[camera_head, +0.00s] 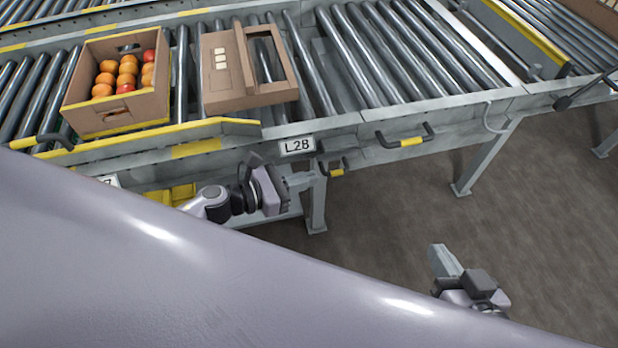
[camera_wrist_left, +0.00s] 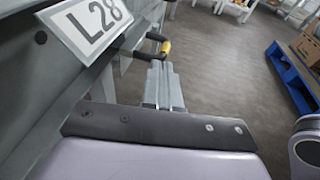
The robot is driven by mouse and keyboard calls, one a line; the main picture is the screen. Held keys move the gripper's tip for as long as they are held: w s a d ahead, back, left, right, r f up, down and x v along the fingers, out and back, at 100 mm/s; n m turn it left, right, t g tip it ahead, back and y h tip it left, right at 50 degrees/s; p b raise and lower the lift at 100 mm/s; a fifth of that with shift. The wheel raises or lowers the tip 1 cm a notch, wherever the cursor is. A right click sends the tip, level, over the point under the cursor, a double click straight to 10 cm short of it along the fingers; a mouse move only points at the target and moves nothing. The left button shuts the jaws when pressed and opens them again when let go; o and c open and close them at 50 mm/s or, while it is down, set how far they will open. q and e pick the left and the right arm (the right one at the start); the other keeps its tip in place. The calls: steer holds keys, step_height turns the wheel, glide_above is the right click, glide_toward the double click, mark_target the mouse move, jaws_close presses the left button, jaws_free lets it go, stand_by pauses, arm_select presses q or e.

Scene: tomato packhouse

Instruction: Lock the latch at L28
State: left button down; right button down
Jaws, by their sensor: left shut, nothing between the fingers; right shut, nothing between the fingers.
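The L28 label (camera_head: 297,146) is a white plate on the conveyor's grey side rail; it also shows tilted at the upper left of the left wrist view (camera_wrist_left: 92,22). Just right of and below it is a small dark latch handle with a yellow grip (camera_head: 337,172), which shows beyond my fingertips in the left wrist view (camera_wrist_left: 165,47). My left gripper (camera_head: 301,180) is shut and empty, just below the label and left of the handle; I cannot tell whether it touches the handle. My right gripper (camera_head: 443,260) is shut and empty, low over open floor, away from the conveyor.
A larger dark handle with a yellow grip (camera_head: 405,141) is on the rail further right. A carton of tomatoes (camera_head: 128,112) and an empty carton (camera_head: 228,98) stand on the rollers. A conveyor leg (camera_head: 316,205) is close to my left gripper. A blue pallet (camera_wrist_left: 292,78) stands on the floor.

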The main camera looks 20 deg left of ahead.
mark_target(337, 172)
arm_select(q)
steer(key=shift+w+d+f, duration=0.1)
steer(key=shift+w+d, duration=0.25)
steer(key=w+d, duration=0.2)
steer(key=d, duration=0.1)
steer(key=shift+w+d, duration=0.1)
steer(key=shift+d, duration=0.05)
stand_by(0.5)
steer(key=shift+b, duration=0.3)
